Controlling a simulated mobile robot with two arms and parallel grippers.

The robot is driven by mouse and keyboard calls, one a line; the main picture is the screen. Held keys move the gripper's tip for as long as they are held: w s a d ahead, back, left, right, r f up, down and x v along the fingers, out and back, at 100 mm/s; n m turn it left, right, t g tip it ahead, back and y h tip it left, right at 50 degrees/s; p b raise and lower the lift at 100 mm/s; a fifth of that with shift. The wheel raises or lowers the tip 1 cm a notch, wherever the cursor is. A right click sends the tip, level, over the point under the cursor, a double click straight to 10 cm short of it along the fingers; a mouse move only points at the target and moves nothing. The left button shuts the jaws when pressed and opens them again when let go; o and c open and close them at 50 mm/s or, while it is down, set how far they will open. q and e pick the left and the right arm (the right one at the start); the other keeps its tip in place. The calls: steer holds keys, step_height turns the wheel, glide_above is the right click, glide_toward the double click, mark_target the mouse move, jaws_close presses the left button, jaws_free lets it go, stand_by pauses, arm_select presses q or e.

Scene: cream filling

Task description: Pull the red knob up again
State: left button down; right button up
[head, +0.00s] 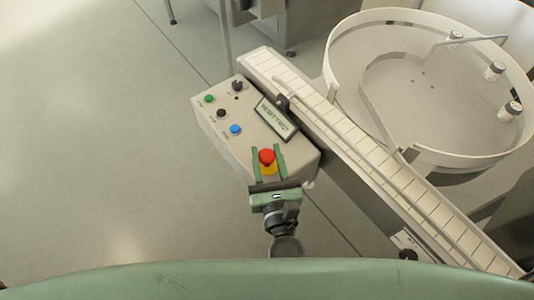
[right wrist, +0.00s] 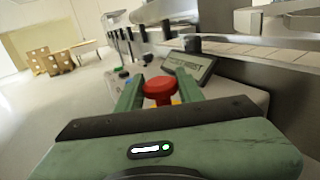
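The red knob (head: 267,156) sits on a yellow base (head: 268,169) at the near end of the grey control box (head: 232,125). My right gripper (head: 269,151) has its two green fingers on either side of the knob, apart from each other. In the right wrist view the red knob (right wrist: 159,88) shows between the fingertips (right wrist: 159,92); I cannot tell whether they touch it. The lower part of the knob is partly hidden behind the gripper body in that view. My left gripper is not in view.
The box also carries green, black and blue buttons and a small display (head: 276,117). A slatted conveyor (head: 350,135) runs along its right side. A round bowl feeder (head: 440,80) with several small jars stands beyond. Open floor (head: 120,150) lies to the left.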

mark_target(268, 163)
steer(key=o, duration=0.4)
steer(key=shift+r, duration=0.25)
steer(key=shift+s+f, duration=0.1)
steer(key=shift+s+f, duration=0.15)
steer(key=shift+s, duration=0.15)
steer(key=s+b, duration=0.1)
steer(key=s, duration=0.1)
steer(key=s+b, duration=0.1)
steer(key=s, duration=0.1)
steer(key=s+d, duration=0.1)
steer(key=s, duration=0.1)
steer(key=shift+s+b, duration=0.15)
steer(key=shift+b, duration=0.25)
steer(key=shift+s+d+r, duration=0.1)
steer(key=shift+s+r, duration=0.1)
steer(key=shift+s, duration=0.15)
